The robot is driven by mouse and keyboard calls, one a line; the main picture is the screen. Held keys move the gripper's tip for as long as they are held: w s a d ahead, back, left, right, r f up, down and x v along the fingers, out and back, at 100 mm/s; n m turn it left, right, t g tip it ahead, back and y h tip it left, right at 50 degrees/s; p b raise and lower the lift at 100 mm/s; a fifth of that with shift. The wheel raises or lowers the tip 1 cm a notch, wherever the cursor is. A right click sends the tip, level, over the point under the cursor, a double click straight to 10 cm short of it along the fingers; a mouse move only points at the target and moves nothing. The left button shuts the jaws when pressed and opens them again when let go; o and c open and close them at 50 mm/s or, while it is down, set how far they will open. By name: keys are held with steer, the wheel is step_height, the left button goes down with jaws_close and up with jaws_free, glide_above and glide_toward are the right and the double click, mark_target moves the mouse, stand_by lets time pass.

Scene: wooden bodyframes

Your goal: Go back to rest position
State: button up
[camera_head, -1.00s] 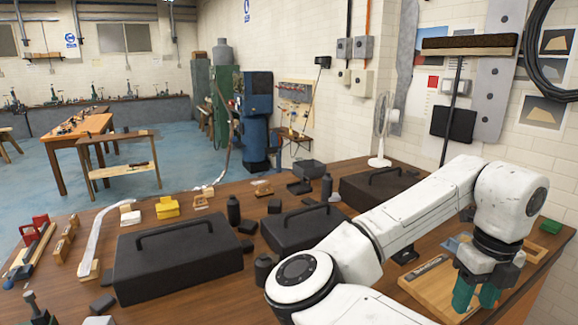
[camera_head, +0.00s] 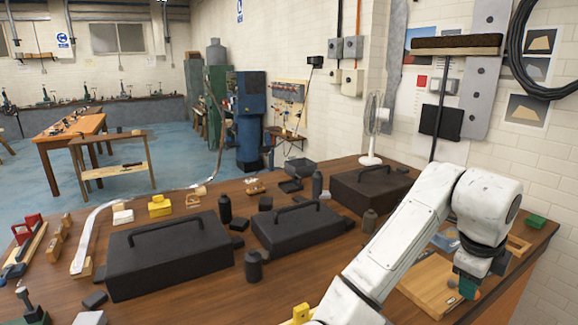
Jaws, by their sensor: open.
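My gripper (camera_head: 468,287) hangs at the end of my white arm at the lower right, over the wooden board on the workbench. Its green fingers point down and are partly hidden by the wrist, with a small orange spot beside them. I see nothing held between them. The wooden board (camera_head: 424,284) lies under and to the left of the gripper. My arm bends down from the raised elbow at the right.
Black cases (camera_head: 168,256), (camera_head: 297,227) and (camera_head: 368,189) with handles stand on the workbench (camera_head: 220,300), with dark bottles (camera_head: 253,266) between them. A white fan (camera_head: 371,130) stands at the back. A green block (camera_head: 536,221) lies at the right edge.

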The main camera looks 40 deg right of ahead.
steer(key=w+a+f+n+t+h, duration=0.1)
steer(key=w+f+n+t+h, duration=0.1)
steer(key=w+n, duration=0.45)
steer(key=w+a+f+n+t+h, duration=0.15)
steer(key=w+n, duration=0.25)
steer(key=n, duration=0.6)
steer(key=w+a+f+n+t+y, duration=0.3)
steer(key=w+a+f+n, duration=0.1)
steer(key=a+f+n, duration=0.75)
steer(key=s+a+f+n+y, duration=0.25)
steer(key=a+f+n, duration=0.2)
steer(key=a, duration=0.45)
steer(key=s+a+f+n+y, duration=0.25)
steer(key=a+n, duration=0.25)
steer(key=a, duration=0.3)
steer(key=s+f+g+b, duration=0.2)
steer(key=s+f+b, duration=0.3)
steer(key=f, duration=0.3)
steer(key=s+d+f+g+b, duration=0.1)
steer(key=s+f+g+b, duration=0.1)
steer(key=s+f+b, duration=0.3)
step_height(320, 180, down, 3)
steer(key=shift+f+m+g, duration=0.2)
steer(key=shift+m+g, duration=0.15)
steer(key=shift+m, duration=0.1)
steer(key=shift+d, duration=0.1)
